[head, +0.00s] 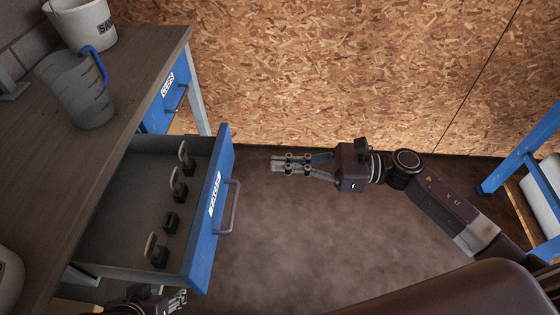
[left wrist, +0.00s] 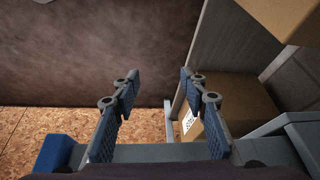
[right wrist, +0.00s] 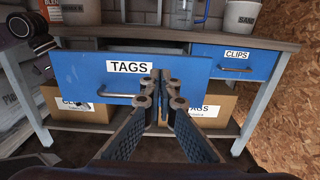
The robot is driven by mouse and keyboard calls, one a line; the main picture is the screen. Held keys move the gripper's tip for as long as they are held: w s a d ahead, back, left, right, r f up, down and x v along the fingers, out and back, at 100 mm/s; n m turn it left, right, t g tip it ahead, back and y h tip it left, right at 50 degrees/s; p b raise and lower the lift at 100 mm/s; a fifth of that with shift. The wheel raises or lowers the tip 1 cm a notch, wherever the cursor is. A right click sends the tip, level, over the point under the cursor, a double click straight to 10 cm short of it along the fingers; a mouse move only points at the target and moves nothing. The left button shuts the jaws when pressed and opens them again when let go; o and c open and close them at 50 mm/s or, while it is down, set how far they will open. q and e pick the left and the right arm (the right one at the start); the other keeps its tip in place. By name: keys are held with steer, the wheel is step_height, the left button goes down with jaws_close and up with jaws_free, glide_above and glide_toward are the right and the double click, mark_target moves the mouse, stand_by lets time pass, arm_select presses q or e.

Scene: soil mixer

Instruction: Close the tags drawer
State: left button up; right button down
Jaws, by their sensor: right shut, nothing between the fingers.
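The blue-fronted tags drawer (head: 226,158) is pulled out from the bench at the left of the head view, with several small dark and grey tags inside. Its front, labelled TAGS, faces the right wrist view (right wrist: 85,75), with a grey handle (head: 232,208). My right gripper (head: 274,164) is shut and empty, to the right of the drawer front and apart from it in the head view. Its fingertips (right wrist: 163,80) overlap the drawer front's right part in the right wrist view. My left gripper (head: 180,299) is partly hidden below the drawer's near corner. Its fingers (left wrist: 160,74) are apart and empty.
The blue clips drawer (right wrist: 235,62) is shut beside it. A measuring jug (head: 78,95) and a white bucket (head: 85,25) stand on the worktop (head: 145,65). Cardboard boxes (right wrist: 200,111) sit below the bench. The floor right of the drawer is clear.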

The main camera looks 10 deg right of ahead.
mark_target(170, 271)
arm_select(q)
steer(key=shift+s+a+f+g, duration=0.2)
steer(key=shift+s+g, duration=0.1)
steer(key=shift+s, duration=0.3)
steer(key=shift+s+a+f+g, duration=0.15)
steer(key=shift+s+g, duration=0.15)
steer(key=shift+s, duration=0.3)
arm_select(e)
steer(key=x, duration=1.1)
arm_select(q)
steer(key=shift+w+d+r+t+b, duration=0.1)
steer(key=shift+w+d+r+t, duration=0.35)
steer(key=shift+w, duration=0.8)
steer(key=shift+w+d+r+t+b, duration=0.25)
steer(key=shift+w+t, duration=0.3)
steer(key=shift+w, duration=0.75)
steer(key=shift+w+d+r+t, duration=0.3)
steer(key=shift+w+d+t, duration=0.2)
steer(key=shift+w, duration=0.75)
arm_select(e)
steer(key=x, duration=1.9)
steer(key=shift+f, duration=0.1)
